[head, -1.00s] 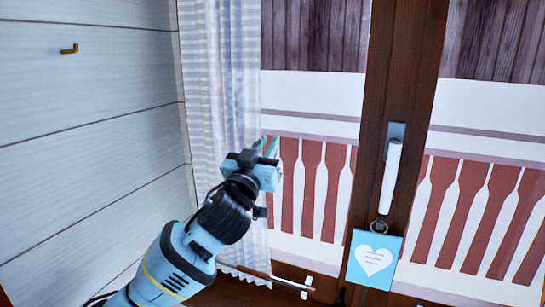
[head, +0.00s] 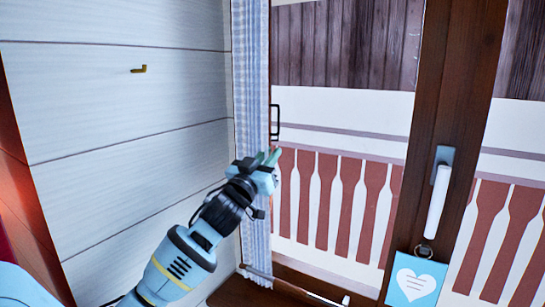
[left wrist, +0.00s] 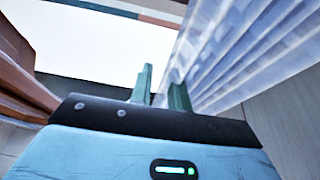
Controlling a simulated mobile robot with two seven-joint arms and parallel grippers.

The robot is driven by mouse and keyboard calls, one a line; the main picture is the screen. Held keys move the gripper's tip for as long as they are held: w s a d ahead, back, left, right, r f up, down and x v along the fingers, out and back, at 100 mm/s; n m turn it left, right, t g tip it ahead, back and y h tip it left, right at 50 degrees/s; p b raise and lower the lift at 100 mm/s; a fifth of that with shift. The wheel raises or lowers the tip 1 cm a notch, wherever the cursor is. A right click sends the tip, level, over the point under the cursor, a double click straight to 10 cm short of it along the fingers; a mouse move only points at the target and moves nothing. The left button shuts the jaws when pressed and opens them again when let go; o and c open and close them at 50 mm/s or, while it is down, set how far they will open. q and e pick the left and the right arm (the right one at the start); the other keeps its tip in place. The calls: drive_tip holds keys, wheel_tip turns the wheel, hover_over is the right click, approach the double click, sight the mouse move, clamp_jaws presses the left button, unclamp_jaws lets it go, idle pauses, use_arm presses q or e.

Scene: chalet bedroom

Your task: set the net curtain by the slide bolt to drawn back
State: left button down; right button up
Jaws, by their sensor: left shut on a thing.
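The net curtain (head: 252,60) is a pale, sheer checked strip hanging at the left side of the window, gathered narrow against the wall corner. My left gripper (head: 269,157) is at the curtain's right edge, about halfway down the visible part. It is shut on the curtain edge. In the left wrist view the fingers (left wrist: 162,90) meet the folds of the curtain (left wrist: 235,50), which fan out to the upper right. I cannot make out for certain which fitting is the slide bolt. My right gripper is not in view.
A black bracket-shaped handle (head: 275,122) is just right of the curtain. A thin rod (head: 300,290) lies low by the sill. A brass hook (head: 139,69) is on the plank wall.

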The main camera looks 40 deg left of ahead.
sight(266, 142)
use_arm(q)
drive_tip(key=shift+a+r, duration=0.15)
drive_tip(key=shift+a, duration=0.05)
drive_tip(key=c, duration=1.6)
unclamp_jaws()
drive_tip(key=shift+o, duration=1.4)
drive_tip(key=shift+a, duration=0.1)
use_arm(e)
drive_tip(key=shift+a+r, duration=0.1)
use_arm(q)
drive_tip(key=shift+r, duration=0.25)
drive_tip(key=r, duration=0.3)
drive_tip(key=shift+s+d, duration=0.35)
drive_tip(key=s+d+r+p, duration=0.1)
drive_tip(key=s+d, duration=0.9)
drive_tip(key=s, duration=0.1)
drive_tip(key=shift+s+r, duration=0.15)
drive_tip(key=shift+s, duration=0.05)
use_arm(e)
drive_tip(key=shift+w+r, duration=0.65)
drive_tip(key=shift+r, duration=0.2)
